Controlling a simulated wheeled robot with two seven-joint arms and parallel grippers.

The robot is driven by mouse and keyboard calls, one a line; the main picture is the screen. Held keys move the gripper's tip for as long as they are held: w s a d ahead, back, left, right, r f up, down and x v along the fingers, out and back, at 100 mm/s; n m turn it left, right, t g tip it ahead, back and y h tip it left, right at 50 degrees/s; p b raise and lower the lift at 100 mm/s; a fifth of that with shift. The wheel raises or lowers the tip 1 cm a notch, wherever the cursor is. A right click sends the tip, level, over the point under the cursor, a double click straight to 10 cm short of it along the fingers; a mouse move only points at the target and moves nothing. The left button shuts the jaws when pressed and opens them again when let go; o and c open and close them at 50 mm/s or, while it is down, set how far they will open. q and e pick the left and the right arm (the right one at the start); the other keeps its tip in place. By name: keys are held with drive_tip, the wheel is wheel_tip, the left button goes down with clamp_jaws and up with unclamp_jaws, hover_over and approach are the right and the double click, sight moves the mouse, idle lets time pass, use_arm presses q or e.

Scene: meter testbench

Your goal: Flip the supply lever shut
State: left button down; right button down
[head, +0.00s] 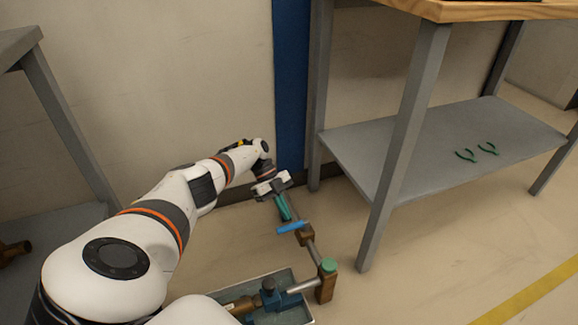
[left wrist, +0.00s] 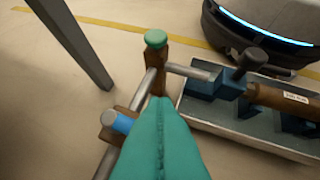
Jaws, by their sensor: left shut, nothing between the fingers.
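The supply lever (head: 292,227) is a blue handle on a brown valve body (head: 305,237) in a grey pipe run near the floor. In the head view it lies across the pipe, roughly crosswise. In the left wrist view the blue lever (left wrist: 121,122) shows just left of my fingers, partly hidden behind them. My left gripper (head: 286,213) points down with its teal fingers shut and empty, close above the lever's far side. In the left wrist view the shut fingers (left wrist: 160,104) fill the lower middle; I cannot tell whether they touch the lever. My right gripper is not in view.
A brown fitting with a green cap (head: 328,265) stands at the pipe's near end.

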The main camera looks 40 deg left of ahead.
use_arm(q)
drive_tip(key=shift+w+v, duration=0.15)
drive_tip(key=shift+v, duration=0.6)
drive_tip(key=shift+w+v, duration=0.2)
drive_tip(key=shift+v, duration=0.55)
drive_tip(key=shift+d, duration=0.15)
